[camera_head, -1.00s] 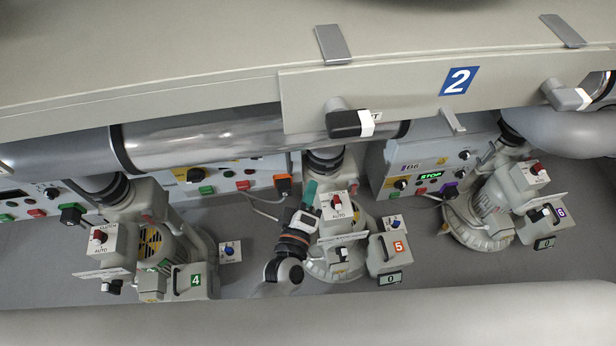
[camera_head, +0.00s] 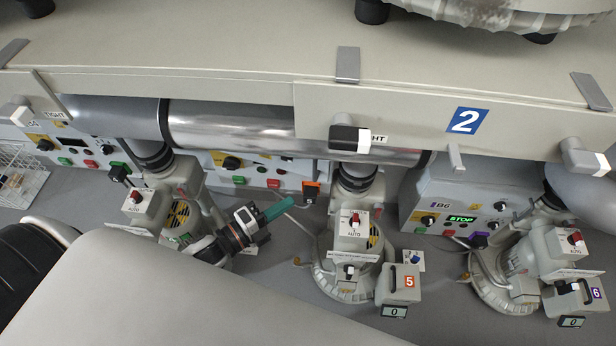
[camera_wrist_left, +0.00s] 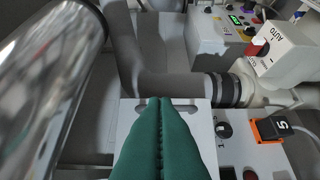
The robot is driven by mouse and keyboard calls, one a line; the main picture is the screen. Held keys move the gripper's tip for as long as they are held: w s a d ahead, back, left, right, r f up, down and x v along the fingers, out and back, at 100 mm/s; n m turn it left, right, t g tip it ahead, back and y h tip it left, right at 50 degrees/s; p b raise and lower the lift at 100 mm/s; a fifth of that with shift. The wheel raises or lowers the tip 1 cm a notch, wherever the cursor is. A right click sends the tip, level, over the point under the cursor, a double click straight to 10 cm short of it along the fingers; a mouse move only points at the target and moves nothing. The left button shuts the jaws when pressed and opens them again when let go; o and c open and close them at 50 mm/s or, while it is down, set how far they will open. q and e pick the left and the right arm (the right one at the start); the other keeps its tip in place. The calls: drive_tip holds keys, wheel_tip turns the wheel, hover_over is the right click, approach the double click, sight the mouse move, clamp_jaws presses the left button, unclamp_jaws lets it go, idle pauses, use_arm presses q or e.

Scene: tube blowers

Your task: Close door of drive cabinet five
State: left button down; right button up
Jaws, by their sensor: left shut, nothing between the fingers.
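The orange "5" tag (camera_head: 409,281) marks a grey box (camera_head: 392,288) on the blower in the middle. Behind that blower, a grey control cabinet (camera_head: 222,177) stands below the pipe, with an orange plug (camera_head: 311,190) at its right end. The plug also shows, marked 5, in the left wrist view (camera_wrist_left: 268,129). I cannot tell which part is the door of cabinet five or how far it stands open. My left gripper (camera_head: 288,205) has green fingers, shut and empty, left of blower five and below the plug. The fingers (camera_wrist_left: 158,102) fill the lower middle of the wrist view. My right gripper is out of view.
A blower stands left of my gripper (camera_head: 140,205). Blower six (camera_head: 510,275) and cabinet B6 (camera_head: 440,190) stand at right. Grey floor shows between the blowers.

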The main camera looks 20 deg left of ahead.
use_arm(q)
drive_tip(key=w+d+p, duration=0.1)
drive_tip(key=w+d, duration=0.1)
drive_tip(key=w, duration=0.7)
drive_tip(key=shift+f, duration=0.1)
drive_tip(key=w+n+t+y+b, duration=0.1)
drive_tip(key=w+n+y+b, duration=0.2)
drive_tip(key=w, duration=0.5)
drive_tip(key=shift+w+r+t+y, duration=0.3)
drive_tip(key=shift+r+t+y, duration=0.1)
drive_tip(key=shift+y, duration=0.1)
drive_tip(key=shift+d+f, duration=0.1)
